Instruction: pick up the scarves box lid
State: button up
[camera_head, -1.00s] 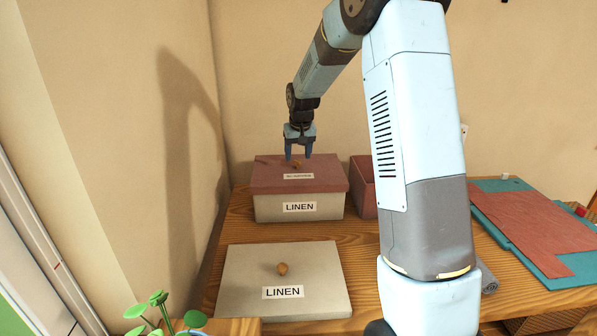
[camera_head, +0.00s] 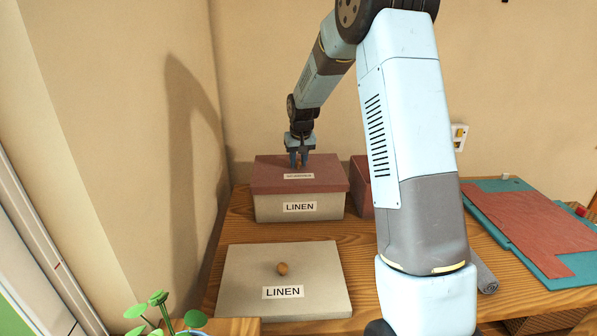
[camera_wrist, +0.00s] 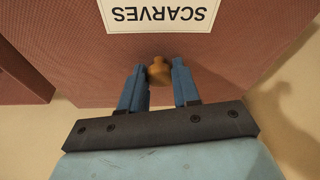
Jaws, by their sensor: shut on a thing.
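The scarves box lid (camera_head: 271,177) is dark red with a white label and a round wooden knob. It sits on top of the beige box labelled LINEN (camera_head: 272,208) at the back of the wooden table. In the wrist view the lid (camera_wrist: 230,58) fills most of the picture, its SCARVES label upside down. My gripper (camera_head: 299,163) points down at the lid, its fingers on either side of the wooden knob (camera_wrist: 159,71). It is shut on the knob. The lid still rests on the box.
A beige lid labelled LINEN (camera_head: 315,258) lies flat in front. An open dark red box (camera_head: 361,185) stands right of the LINEN box, partly hidden by my arm. A wall is close on the left.

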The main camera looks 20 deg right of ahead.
grip_shut()
